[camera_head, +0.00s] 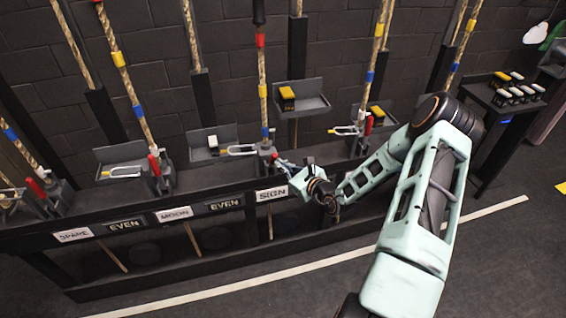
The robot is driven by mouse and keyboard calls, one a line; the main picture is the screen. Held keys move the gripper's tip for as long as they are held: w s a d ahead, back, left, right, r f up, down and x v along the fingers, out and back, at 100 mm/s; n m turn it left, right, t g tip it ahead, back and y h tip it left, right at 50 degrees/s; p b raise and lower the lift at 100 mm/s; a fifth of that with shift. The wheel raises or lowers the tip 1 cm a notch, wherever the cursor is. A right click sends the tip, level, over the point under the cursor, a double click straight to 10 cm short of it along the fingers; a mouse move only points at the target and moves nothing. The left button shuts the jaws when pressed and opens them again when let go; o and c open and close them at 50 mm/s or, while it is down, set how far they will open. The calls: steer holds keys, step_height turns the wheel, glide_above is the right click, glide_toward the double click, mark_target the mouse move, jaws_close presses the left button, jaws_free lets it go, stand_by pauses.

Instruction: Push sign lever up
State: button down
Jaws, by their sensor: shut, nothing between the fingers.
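The white SIGN label (271,194) is on the front rail of the dark rack. Above it stands a dark lever mechanism (266,151) with a small red handle, at the foot of a rope with red, yellow and blue bands. My gripper (283,164) is shut and empty, right beside this mechanism, with its tips close to the red handle. I cannot tell whether they touch. The gripper partly covers the area around the handle.
Similar levers with red handles stand left (154,166) and right (368,124). Silver forks lie near shallow trays. A yellow block (287,93) sits on a back tray. SPARE, EVEN and MOON labels line the rail. A side table (500,98) holds several small blocks. The floor in front is clear.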

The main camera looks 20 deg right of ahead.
steer(key=w+r+m+g+p, duration=0.1)
steer(key=w+r+g, duration=0.2)
steer(key=w, duration=0.4)
steer(key=shift+r+g+p, duration=0.3)
steer(key=shift+r+p, duration=0.1)
steer(key=shift+r, duration=0.2)
steer(key=shift+w+r, duration=0.2)
steer(key=shift+r, duration=0.05)
